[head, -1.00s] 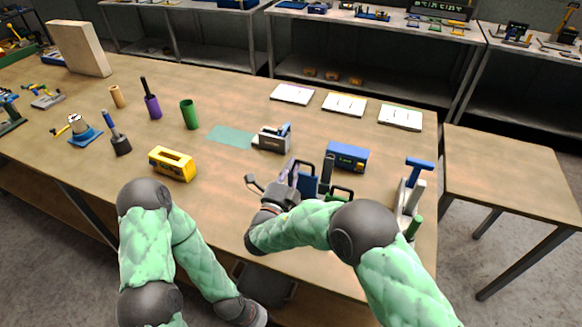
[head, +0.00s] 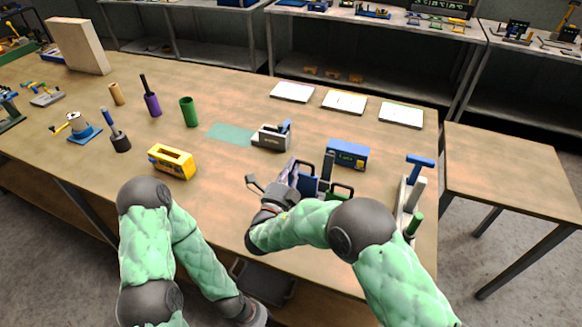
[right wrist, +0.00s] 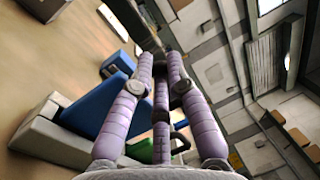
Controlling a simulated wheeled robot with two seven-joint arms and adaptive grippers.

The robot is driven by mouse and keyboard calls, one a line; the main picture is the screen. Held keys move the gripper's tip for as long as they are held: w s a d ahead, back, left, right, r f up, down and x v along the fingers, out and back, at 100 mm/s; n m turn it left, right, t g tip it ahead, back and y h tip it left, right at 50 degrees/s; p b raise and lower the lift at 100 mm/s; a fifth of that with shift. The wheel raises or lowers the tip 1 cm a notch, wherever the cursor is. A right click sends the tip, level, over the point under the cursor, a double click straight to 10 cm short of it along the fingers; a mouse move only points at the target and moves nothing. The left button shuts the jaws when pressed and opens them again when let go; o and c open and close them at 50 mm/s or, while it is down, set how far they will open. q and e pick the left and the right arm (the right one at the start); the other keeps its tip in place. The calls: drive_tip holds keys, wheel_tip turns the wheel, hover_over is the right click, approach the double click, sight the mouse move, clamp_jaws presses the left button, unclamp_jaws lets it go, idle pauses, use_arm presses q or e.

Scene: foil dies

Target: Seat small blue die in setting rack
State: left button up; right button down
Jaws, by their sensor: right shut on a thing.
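My right gripper (head: 291,168) is over the table in front of me, its purple fingers drawn together. It is shut on the small blue die (head: 307,186), though my fingers and arm hide where they meet. Dark handles stand just right of the fingers in the head view. In the right wrist view the fingers (right wrist: 160,62) close in, with a blue block (right wrist: 92,108) and a green block beside the left finger. A green die (head: 341,191) shows by my right forearm. The setting rack is mostly hidden, so I cannot tell whether the blue die touches it.
A blue box with a display (head: 347,154) stands behind the dies. A grey device (head: 270,138) is beyond the gripper. A blue-handled press (head: 413,190) stands at the right table edge. A yellow holder (head: 172,161) is at left.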

sight(291, 180)
drive_tip(key=shift+f+b, duration=1.4)
drive_tip(key=shift+f, duration=1)
drive_tip(key=c, duration=1.1)
unclamp_jaws()
drive_tip(key=shift+c, duration=0.2)
drive_tip(key=shift+f, duration=0.15)
drive_tip(key=shift+s, duration=0.1)
drive_tip(key=v, duration=0.7)
drive_tip(key=shift+s, duration=0.15)
drive_tip(key=shift+a, duration=0.1)
